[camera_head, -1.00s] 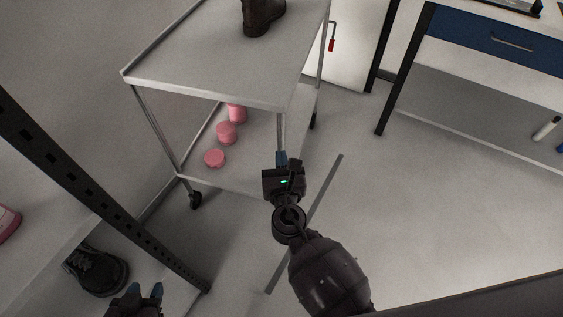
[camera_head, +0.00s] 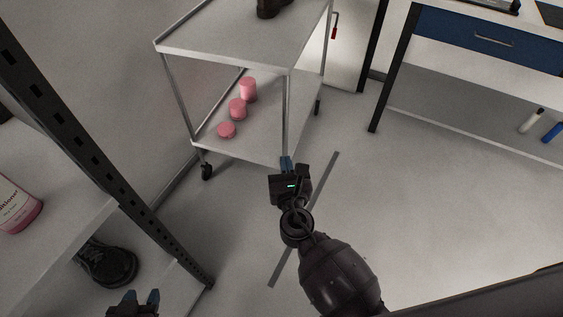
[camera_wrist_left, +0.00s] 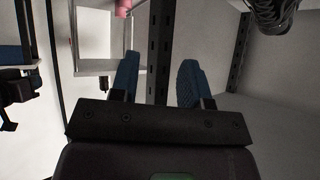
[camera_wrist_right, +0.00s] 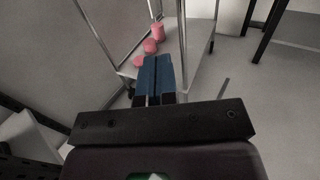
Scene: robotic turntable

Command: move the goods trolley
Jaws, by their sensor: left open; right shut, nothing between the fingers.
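The goods trolley (camera_head: 228,38) is a grey two-shelf cart on black casters, at the top middle of the head view. Its lower shelf (camera_head: 262,142) holds pink round items (camera_head: 238,108), and a dark boot (camera_head: 268,9) stands on top. My right gripper (camera_head: 287,163) is shut and empty, close by the trolley's near right post; I cannot tell whether they touch. In the right wrist view its blue fingers (camera_wrist_right: 155,76) are together in front of the lower shelf. My left gripper (camera_head: 140,298) is open and empty, low beside the shelving; the trolley (camera_wrist_left: 97,67) shows partly in the left wrist view.
A shelving unit with a black perforated upright (camera_head: 110,178) stands at left, holding a black shoe (camera_head: 108,264) and a pink bottle (camera_head: 20,206). A table with a blue drawer (camera_head: 480,40) is at right. Open floor (camera_head: 430,200) lies right of the trolley.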

